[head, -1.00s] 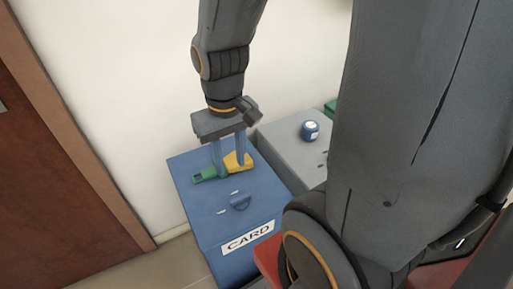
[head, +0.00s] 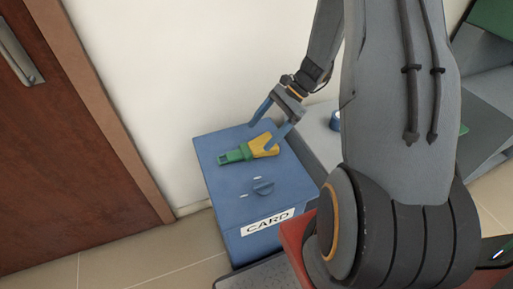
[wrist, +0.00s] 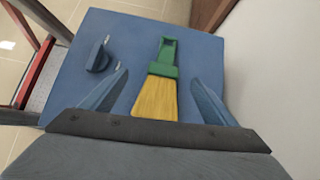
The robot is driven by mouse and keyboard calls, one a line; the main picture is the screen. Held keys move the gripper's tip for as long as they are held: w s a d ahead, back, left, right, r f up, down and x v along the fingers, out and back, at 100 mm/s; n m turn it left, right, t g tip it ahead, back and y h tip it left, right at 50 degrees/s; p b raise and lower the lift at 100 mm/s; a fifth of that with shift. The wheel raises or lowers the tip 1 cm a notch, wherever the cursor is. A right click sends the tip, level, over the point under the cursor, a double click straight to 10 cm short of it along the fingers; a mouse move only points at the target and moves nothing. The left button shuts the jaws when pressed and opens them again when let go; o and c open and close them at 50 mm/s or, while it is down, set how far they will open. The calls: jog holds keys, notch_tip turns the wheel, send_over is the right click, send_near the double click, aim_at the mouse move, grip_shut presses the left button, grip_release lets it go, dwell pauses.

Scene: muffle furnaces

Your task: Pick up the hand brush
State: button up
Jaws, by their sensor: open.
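The hand brush has a green handle and yellow bristles. In the head view the hand brush (head: 248,150) lies on the lid of the blue CARD bin (head: 222,184). In the wrist view the hand brush (wrist: 160,82) lies with its bristles toward me and its handle pointing away. My gripper (head: 269,140) is open, with its blue fingers around the bristle end in the head view. In the wrist view my gripper (wrist: 162,80) has one finger on each side of the bristles, with gaps on both sides. I cannot tell the exact height of the fingertips.
A blue handle (head: 263,187) stands up from the bin lid near its front; it also shows in the wrist view (wrist: 98,56). A grey bin with a small blue round item (head: 335,120) stands to the right. The wall is close behind, a brown door (head: 60,110) at left.

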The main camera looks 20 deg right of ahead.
aim_at(250, 147)
jog(key=shift+w+d+f+m, duration=0.25)
jog(key=shift+w+f+m, duration=0.2)
jog(key=shift+f+m, duration=0.1)
jog(key=shift+x, duration=1.25)
jog(key=shift+p+x, duration=1)
jog(key=shift+x, duration=1.6)
jog(key=shift+d+f, duration=0.1)
jog(key=shift+d, duration=0.05)
jog(key=c, duration=1.1)
jog(key=shift+c, duration=0.3)
notch_tip(250, 147, up, 10)
jog(key=shift+r+b, duration=0.1)
jog(key=shift+b, duration=0.6)
